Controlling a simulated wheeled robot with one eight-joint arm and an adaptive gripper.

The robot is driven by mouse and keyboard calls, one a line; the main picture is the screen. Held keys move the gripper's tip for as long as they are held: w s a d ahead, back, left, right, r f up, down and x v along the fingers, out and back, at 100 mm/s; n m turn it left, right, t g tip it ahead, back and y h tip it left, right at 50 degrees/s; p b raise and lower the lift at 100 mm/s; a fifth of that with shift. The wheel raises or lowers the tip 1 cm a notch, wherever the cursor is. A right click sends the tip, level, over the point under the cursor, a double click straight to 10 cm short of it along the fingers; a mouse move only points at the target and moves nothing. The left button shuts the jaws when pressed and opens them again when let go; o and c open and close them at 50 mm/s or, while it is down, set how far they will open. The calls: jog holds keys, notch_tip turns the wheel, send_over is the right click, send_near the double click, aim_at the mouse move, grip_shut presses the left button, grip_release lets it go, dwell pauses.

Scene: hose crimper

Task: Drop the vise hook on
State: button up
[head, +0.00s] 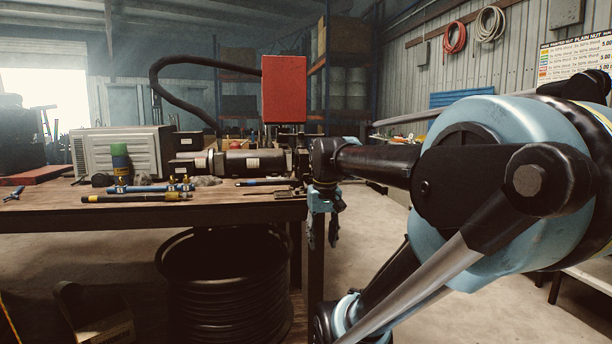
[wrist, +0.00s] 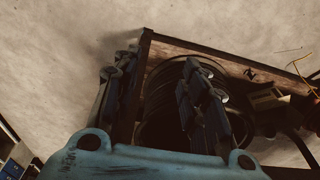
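I cannot pick out a vise or a vise hook with certainty in either view. My gripper (head: 323,236) hangs pointing down beside the right end of the wooden workbench (head: 225,210), with its fingers below the level of the top. In the wrist view my gripper (wrist: 160,72) has its two fingers well apart, with nothing between them. A dark machine with a cylindrical body (head: 243,163) lies along the bench top, left of my gripper. A red box (head: 284,89) stands above its right end.
Blue and black bar tools (head: 140,198), a green-topped can (head: 119,158) and a grey vented unit (head: 125,150) are on the bench. A large black ribbed reel (head: 225,290) and a cardboard box (head: 95,318) sit below. Concrete floor (head: 365,245) right of the bench is clear.

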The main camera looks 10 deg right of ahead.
jog(key=w+r, duration=1.2)
jog(key=r, duration=0.4)
notch_tip(320, 180, up, 15)
jog(key=g, duration=0.2)
send_over(306, 172)
jog(key=s, duration=0.4)
jog(key=f, duration=1.7)
jog(key=shift+w+a+f, duration=0.2)
jog(key=shift+a+f, duration=0.1)
jog(key=shift+f, duration=0.05)
grip_shut()
